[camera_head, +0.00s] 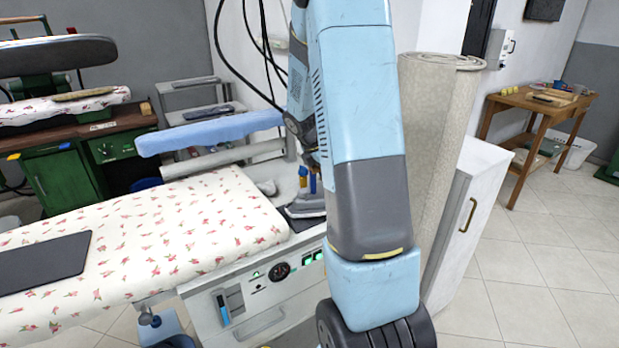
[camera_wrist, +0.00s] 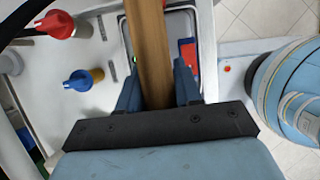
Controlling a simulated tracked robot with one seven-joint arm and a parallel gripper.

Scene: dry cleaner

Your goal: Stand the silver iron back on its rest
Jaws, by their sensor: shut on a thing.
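The silver iron (camera_head: 308,205) shows in the head view as a grey body at the right end of the ironing table, partly hidden behind my arm. It seems to be at or just above a dark rest pad (camera_head: 297,222); I cannot tell whether they touch. In the wrist view my gripper (camera_wrist: 157,88) has its two blue fingers closed on either side of a brown wooden handle (camera_wrist: 150,40), which appears to be the iron's. Below the handle is a grey-rimmed surface, mostly covered.
A floral padded ironing board (camera_head: 150,235) lies left. A rolled carpet (camera_head: 440,130) and white cabinet (camera_head: 470,215) stand right. Cables hang behind my arm.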

